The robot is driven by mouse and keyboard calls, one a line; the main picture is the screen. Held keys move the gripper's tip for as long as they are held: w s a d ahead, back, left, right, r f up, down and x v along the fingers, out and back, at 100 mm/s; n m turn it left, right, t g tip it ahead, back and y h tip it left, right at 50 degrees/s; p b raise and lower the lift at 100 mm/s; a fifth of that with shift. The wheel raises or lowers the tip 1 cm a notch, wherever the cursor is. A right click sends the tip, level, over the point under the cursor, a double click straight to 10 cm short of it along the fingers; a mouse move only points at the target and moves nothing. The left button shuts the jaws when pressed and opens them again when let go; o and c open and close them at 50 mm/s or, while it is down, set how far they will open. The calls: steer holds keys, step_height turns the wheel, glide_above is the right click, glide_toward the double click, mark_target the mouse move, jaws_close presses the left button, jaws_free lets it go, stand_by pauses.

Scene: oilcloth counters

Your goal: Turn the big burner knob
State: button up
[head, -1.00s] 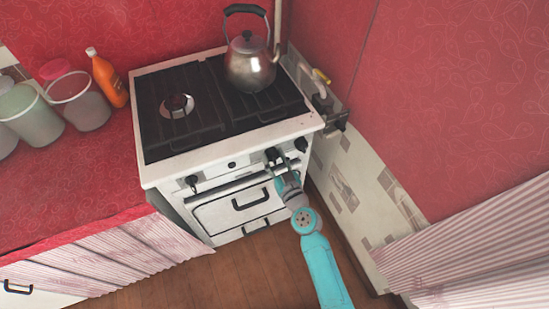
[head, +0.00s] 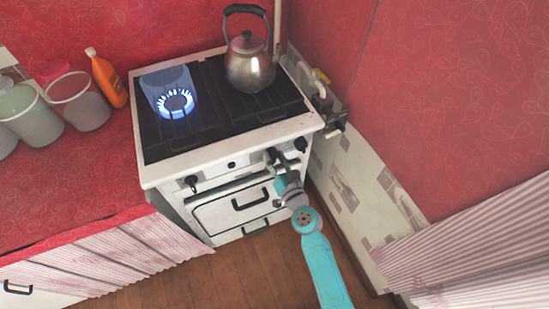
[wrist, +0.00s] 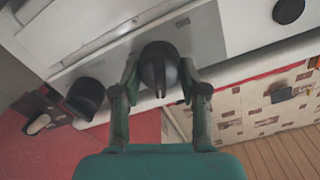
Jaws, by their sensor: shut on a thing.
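A white stove (head: 160,180) has several black knobs on its front panel. My gripper (head: 277,158) is at the panel, right of its middle. In the wrist view, its two fingers (wrist: 160,82) are shut on a round black knob (wrist: 158,62), one finger on each side. That knob is partly hidden by my gripper in the head view. The left burner (head: 176,103) is lit with a ring of blue flame. Which knob is the big burner's is not marked.
Another knob (head: 301,144) sits close on the right and one (head: 192,183) at the far left of the panel. A metal kettle (head: 249,66) stands on the right of the hob. An oven handle (head: 251,200) is below the panel.

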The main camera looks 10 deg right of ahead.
steer(key=shift+m, duration=0.8)
steer(key=o, duration=1.1)
steer(key=v, duration=1.2)
steer(key=shift+o, duration=0.2)
